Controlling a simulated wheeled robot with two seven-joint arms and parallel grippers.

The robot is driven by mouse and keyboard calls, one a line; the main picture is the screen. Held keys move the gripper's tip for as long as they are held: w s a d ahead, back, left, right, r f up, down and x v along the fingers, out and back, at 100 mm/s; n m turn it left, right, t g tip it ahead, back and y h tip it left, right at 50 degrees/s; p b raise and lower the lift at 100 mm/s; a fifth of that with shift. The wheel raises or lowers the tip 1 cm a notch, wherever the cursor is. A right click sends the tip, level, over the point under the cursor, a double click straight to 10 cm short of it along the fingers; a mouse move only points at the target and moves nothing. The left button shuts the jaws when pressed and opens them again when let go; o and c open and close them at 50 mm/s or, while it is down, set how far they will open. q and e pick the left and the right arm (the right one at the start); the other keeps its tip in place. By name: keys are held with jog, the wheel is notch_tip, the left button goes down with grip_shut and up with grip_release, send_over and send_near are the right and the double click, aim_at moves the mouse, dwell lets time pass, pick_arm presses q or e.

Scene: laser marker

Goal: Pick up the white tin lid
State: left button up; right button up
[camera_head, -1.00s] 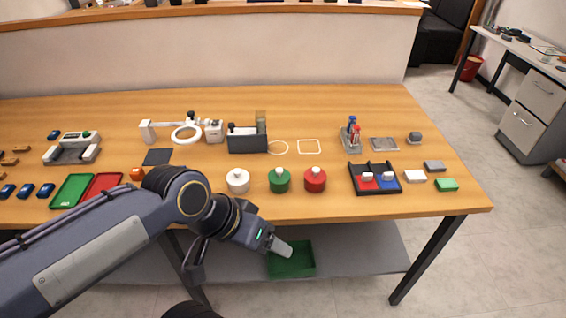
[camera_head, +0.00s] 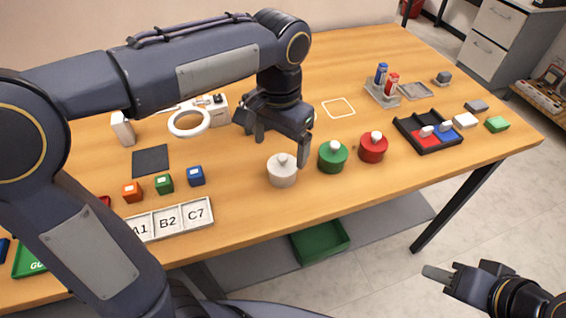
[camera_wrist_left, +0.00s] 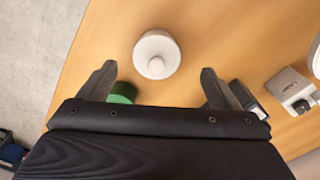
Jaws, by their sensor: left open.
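The white tin (camera_head: 282,175) stands upright near the table's front edge, with its round knobbed lid (camera_head: 283,160) on top. My left gripper (camera_head: 281,146) is open and empty, pointing down above and just behind the white tin. In the left wrist view the white lid (camera_wrist_left: 158,46) lies between and a little beyond the spread fingertips of my left gripper (camera_wrist_left: 158,72), apart from both. My right gripper (camera_head: 440,274) is off the table at the lower right; its finger opening is not clear.
A green tin (camera_head: 332,158) and a red tin (camera_head: 373,149) stand close to the right of the white one. Small coloured cubes (camera_head: 164,184) and a lettered tray (camera_head: 168,220) lie to the left. A green bin (camera_head: 322,243) sits on the lower shelf.

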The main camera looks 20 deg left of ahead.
aim_at(282, 157)
pick_arm(q)
jog(key=f, duration=0.4)
jog(key=shift+d+b, duration=0.25)
jog(key=shift+b, duration=0.05)
jog(key=c, duration=1.1)
